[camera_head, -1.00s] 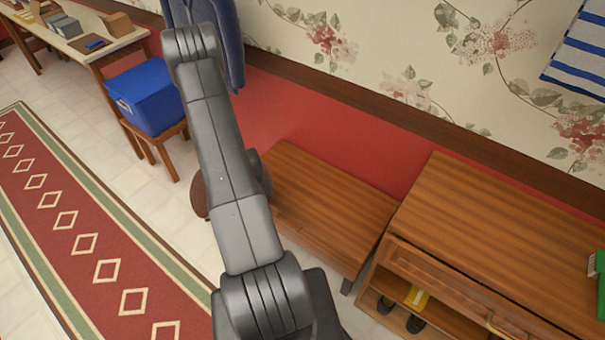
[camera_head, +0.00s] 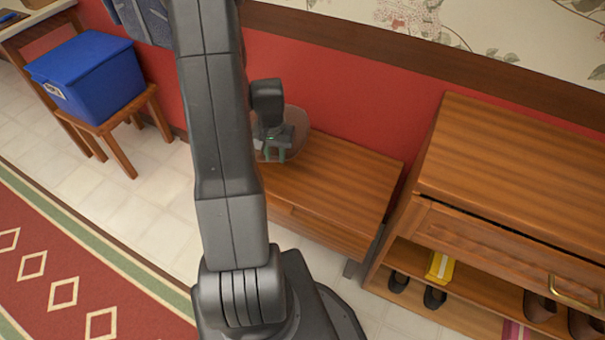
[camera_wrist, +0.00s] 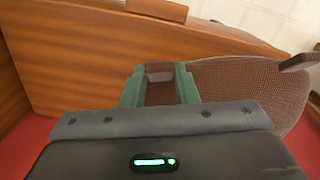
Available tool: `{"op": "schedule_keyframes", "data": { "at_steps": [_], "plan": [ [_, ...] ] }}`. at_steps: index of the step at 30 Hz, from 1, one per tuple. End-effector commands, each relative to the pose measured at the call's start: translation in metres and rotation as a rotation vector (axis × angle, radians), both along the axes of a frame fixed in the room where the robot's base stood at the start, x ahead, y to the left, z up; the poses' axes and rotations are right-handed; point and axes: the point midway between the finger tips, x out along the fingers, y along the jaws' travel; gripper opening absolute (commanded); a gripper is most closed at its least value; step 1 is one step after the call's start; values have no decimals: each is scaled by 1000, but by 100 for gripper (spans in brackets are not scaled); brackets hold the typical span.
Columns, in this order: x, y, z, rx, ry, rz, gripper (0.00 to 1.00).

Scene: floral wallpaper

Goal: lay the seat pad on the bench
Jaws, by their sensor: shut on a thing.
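The bench (camera_head: 340,185) is a low brown wooden one against the red wall, and its top fills the left of the wrist view (camera_wrist: 75,65). My gripper (camera_head: 276,150) is over the bench's left part. In the wrist view its green fingers (camera_wrist: 160,88) are shut on a brown piece of the seat pad. The seat pad (camera_wrist: 250,82) is brown, woven and rounded, and spreads right from the fingers across the bench's end. I cannot tell whether it touches the bench. My arm hides most of this area in the head view; a faint round outline surrounds the gripper there.
A wooden shoe cabinet (camera_head: 520,165) stands close on the bench's right, with shoes and a yellow box (camera_head: 440,267) inside. A blue bin (camera_head: 88,78) on a stool stands left. Dark blue clothing (camera_head: 140,20) hangs above. The bench's right part is bare.

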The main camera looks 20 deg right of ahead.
Motion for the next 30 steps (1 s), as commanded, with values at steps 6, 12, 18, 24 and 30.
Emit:
{"op": "schedule_keyframes", "data": {
  "at_steps": [6, 12, 18, 24, 30],
  "plan": [
    [-31, -37, -21, -2, -5, -150, 0],
    [-56, -57, -25, -2, -5, -248, 0],
    [-68, -64, -27, 0, -1, -289, 0],
    [-70, -65, -62, 1, 2, -294, 0],
    [-69, -65, -85, 0, -1, -293, 0]
  ]
}}
